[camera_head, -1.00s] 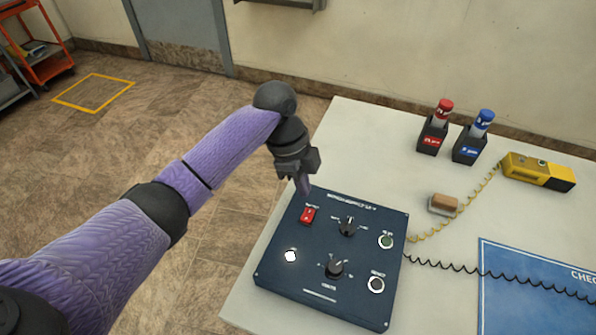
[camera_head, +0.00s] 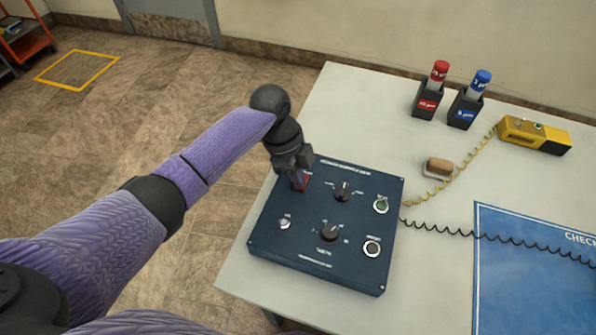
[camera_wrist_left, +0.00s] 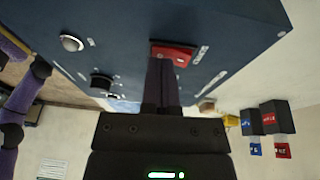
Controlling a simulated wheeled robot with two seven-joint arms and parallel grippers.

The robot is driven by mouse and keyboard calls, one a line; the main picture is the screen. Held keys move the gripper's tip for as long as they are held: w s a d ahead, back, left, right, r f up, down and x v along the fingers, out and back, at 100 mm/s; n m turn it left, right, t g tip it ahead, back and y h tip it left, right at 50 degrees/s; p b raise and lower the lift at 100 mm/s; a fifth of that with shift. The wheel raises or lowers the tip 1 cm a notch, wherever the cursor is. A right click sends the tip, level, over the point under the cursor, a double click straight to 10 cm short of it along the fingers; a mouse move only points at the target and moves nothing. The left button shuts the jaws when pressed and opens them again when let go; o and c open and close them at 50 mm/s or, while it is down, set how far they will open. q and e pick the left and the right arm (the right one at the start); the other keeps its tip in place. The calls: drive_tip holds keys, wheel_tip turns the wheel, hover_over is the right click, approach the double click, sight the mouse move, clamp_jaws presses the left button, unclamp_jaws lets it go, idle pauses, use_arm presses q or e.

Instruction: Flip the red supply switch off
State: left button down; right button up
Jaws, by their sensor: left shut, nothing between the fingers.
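The red supply switch (camera_head: 302,182) is at the upper left of the dark blue panel box (camera_head: 360,262) on the table. In the head view my left gripper (camera_head: 299,182) is over the switch and partly hides it. In the left wrist view the red switch (camera_wrist_left: 175,52) shows just beyond the shut fingertips (camera_wrist_left: 161,64), which overlap its near edge. The fingers hold nothing. I cannot tell whether they touch the switch. The small lamp (camera_head: 285,222) on the panel's left looks pale grey, not glowing. My right gripper is not in view.
The panel also has two black knobs (camera_head: 330,232), a green button (camera_head: 381,205) and a round socket (camera_head: 372,248). Red (camera_head: 430,98) and blue (camera_head: 468,105) bottles in holders, a wooden-backed eraser (camera_head: 438,166), a yellow meter (camera_head: 534,135) and a blue mat (camera_head: 530,265) lie to the right.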

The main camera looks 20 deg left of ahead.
use_arm(q)
drive_tip(key=shift+w, duration=0.1)
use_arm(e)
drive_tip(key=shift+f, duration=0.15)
use_arm(q)
drive_tip(key=shift+w+r+b, duration=0.1)
drive_tip(key=shift+w+b, duration=0.45)
drive_tip(key=shift+w, duration=0.15)
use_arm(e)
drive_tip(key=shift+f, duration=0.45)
use_arm(q)
drive_tip(key=shift+r, duration=0.1)
